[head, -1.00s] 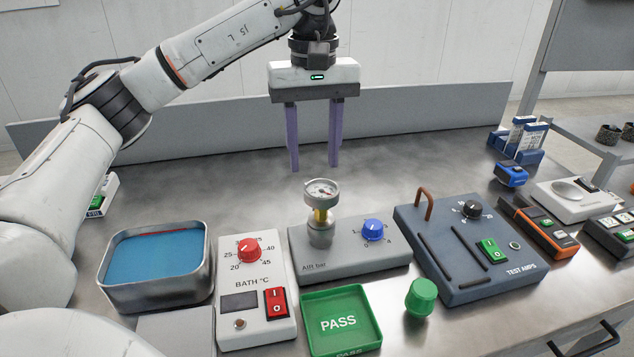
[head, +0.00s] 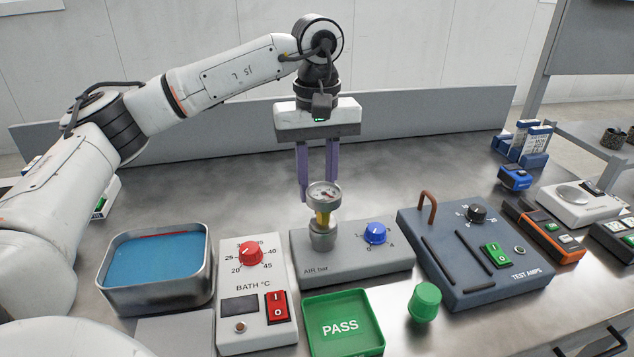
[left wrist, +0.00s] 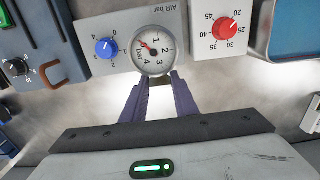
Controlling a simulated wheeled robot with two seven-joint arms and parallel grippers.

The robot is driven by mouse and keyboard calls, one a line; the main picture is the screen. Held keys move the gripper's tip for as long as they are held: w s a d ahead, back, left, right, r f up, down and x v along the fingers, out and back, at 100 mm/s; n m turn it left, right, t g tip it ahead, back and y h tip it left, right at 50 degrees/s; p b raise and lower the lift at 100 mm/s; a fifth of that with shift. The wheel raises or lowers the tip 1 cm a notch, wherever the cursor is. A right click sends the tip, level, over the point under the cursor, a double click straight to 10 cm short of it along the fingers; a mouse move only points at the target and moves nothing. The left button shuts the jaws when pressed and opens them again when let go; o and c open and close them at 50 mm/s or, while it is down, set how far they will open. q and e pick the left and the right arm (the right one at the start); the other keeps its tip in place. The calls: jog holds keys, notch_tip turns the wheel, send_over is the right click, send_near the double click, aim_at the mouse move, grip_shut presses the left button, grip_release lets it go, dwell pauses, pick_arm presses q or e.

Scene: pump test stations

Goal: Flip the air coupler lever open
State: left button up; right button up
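The air unit (head: 352,262), a grey box marked AIR bar, carries a brass-and-steel coupler (head: 322,230) topped by a round pressure gauge (head: 323,195). I cannot make out a separate lever in the head view; the gauge and fingers may hide it. In the left wrist view, the gauge (left wrist: 153,52) sits just beyond the fingertips. My left gripper (head: 318,180) points down behind the gauge, its purple fingers apart. In the left wrist view, the left gripper (left wrist: 161,84) shows a small dark metal piece between its tips; I cannot tell whether they touch it. My right gripper is not in view.
A bath controller (head: 256,315) and blue-filled tray (head: 205,290) stand left of the air unit. A green PASS tray (head: 372,346) and green knob-shaped piece (head: 424,302) lie in front. The TEST AMPS box (head: 470,285) is right. The table behind is clear.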

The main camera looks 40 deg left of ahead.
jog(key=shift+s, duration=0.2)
pick_arm(q)
jog(key=shift+a+r+p, duration=0.1)
jog(key=shift+p, duration=0.4)
jog(key=shift+w+g+h+p, duration=0.15)
jog(key=shift+g+h+p, duration=0.15)
jog(key=shift+p, duration=0.05)
jog(key=g+h+p, duration=0.1)
jog(key=w+a+f+g+h+p, duration=0.1)
jog(key=h+p, duration=0.1)
jog(key=a+f+g+h+p, duration=0.1)
jog(key=shift+w+a+f+g+h, duration=0.2)
jog(key=shift+w+g+h, duration=0.1)
jog(key=shift+w+h, duration=0.1)
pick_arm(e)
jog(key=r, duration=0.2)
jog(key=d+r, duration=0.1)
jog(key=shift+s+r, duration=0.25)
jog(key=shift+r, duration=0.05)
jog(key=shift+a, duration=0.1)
pick_arm(q)
jog(key=o, duration=1)
jog(key=shift+f, duration=0.1)
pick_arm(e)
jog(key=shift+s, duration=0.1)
